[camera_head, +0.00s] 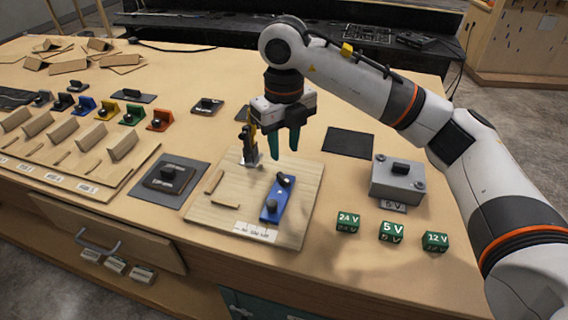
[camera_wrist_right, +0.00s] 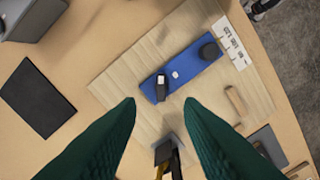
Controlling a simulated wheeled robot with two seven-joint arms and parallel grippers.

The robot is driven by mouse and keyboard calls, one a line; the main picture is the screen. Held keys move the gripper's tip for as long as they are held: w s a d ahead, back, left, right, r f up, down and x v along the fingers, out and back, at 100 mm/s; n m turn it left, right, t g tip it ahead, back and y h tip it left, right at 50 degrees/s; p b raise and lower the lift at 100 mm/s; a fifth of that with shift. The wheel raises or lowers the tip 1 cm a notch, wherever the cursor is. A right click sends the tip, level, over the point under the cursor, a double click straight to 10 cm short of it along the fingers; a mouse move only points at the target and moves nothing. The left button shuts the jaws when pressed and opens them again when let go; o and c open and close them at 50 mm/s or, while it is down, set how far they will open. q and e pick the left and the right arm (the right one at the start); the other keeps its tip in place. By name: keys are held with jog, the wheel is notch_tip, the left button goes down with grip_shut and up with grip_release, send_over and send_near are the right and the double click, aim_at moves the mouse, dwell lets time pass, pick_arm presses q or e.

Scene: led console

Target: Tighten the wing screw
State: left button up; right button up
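A blue module (camera_head: 274,199) lies on a light wooden board (camera_head: 215,213). A dark wing-shaped piece (camera_head: 285,180), which looks like the wing screw, sits at its far end; a round black knob (camera_head: 270,207) is at its near end. In the right wrist view the blue module (camera_wrist_right: 186,68) lies beyond the fingertips, with the wing piece (camera_wrist_right: 161,88) just ahead of the gap between them. My right gripper (camera_head: 284,154) points down above the board's far part, open and empty, apart from the wing piece. My left gripper is in neither view.
A clamp with a yellow handle (camera_head: 249,148) stands on the board close to the right gripper. A grey box (camera_head: 397,182) and green voltage blocks (camera_head: 391,231) stand to the right. A dark mat (camera_head: 348,142) lies bare behind. Coloured parts fill the left side.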

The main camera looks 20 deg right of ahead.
notch_tip(320, 180, up, 5)
jog(key=shift+r, duration=0.1)
dwell(0.3)
